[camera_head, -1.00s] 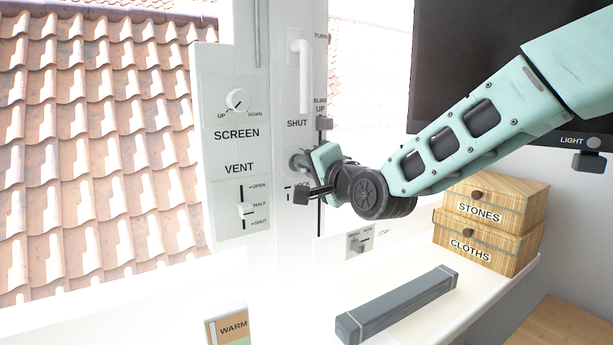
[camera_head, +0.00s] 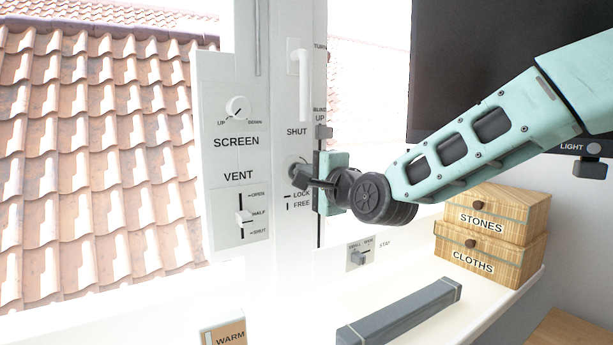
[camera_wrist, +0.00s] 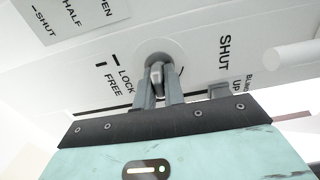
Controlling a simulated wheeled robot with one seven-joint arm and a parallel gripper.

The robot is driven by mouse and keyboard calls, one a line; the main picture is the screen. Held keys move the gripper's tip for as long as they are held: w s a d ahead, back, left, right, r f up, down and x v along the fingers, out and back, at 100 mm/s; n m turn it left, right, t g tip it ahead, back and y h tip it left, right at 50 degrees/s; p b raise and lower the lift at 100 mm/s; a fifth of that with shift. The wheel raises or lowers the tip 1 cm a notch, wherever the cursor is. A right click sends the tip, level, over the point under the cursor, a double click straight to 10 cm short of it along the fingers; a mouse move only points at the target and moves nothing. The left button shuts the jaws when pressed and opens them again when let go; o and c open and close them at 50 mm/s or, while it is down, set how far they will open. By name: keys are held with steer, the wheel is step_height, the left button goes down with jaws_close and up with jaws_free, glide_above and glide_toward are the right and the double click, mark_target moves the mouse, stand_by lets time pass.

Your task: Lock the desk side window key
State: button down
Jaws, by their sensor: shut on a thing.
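The window key shows in the wrist view (camera_wrist: 157,72) as a small grey metal piece standing in a round socket on the white window frame. My gripper (camera_wrist: 160,88) is shut on it, with one grey finger on each side. In the head view my gripper (camera_head: 305,178) reaches in from the right to the key's socket, below the SHUT label.
A white window handle (camera_head: 303,85) hangs above the key. The SCREEN knob (camera_head: 236,108) and VENT slider (camera_head: 243,217) are to the left. A STAY slider (camera_head: 358,257) is below right. A monitor (camera_head: 500,70), wooden boxes (camera_head: 490,235) and a grey bar (camera_head: 400,312) stand to the right.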

steer(key=c, duration=1.5)
jaws_free()
steer(key=v, duration=1.7)
steer(key=shift+d, duration=0.2)
steer(key=shift+s, duration=0.15)
